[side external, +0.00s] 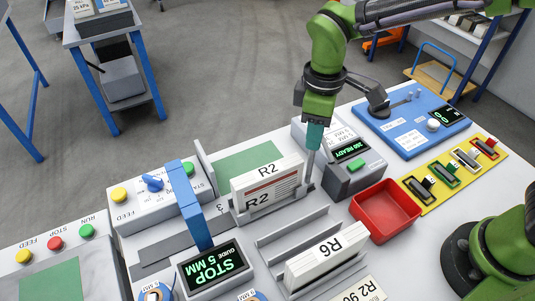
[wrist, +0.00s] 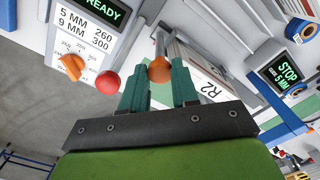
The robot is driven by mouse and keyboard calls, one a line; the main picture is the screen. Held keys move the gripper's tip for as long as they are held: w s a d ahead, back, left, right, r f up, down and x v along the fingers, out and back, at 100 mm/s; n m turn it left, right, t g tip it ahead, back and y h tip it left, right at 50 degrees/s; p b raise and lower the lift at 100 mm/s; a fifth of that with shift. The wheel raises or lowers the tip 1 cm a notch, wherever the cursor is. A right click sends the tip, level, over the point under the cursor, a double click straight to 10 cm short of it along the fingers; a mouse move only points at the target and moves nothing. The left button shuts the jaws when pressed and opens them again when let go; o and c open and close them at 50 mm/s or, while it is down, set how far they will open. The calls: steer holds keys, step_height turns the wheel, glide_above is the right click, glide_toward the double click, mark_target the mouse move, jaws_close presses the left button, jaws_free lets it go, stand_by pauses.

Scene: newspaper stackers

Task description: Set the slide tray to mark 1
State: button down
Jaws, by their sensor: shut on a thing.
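The slide tray (side external: 236,217) is a grey tray with an upright bundle labelled R2 (side external: 268,188) in it. A post rises at its right end. In the wrist view, an orange-brown knob (wrist: 159,71) on a grey post sits between the teal fingertips of my gripper (wrist: 159,78). My gripper is shut on this knob, and in the side view my gripper (side external: 314,138) points down at the tray's right end, hiding the knob. A printed 3 (side external: 220,208) shows beside the tray's left end. I cannot make out mark 1.
A grey box with a READY display (side external: 352,150) stands close right of my gripper. A blue arch (side external: 190,205) and a STOP display (side external: 214,267) stand left and in front. An R6 bundle (side external: 327,255) is in front. A red bin (side external: 386,211) lies to the right.

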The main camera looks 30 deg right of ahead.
steer(key=shift+a, duration=0.1)
steer(key=a, duration=1.2)
steer(key=shift+d, duration=0.1)
steer(key=c, duration=0.9)
jaws_free()
steer(key=shift+o, duration=0.2)
steer(key=shift+r, duration=0.15)
step_height(320, 180, up, 17)
steer(key=shift+f, duration=0.2)
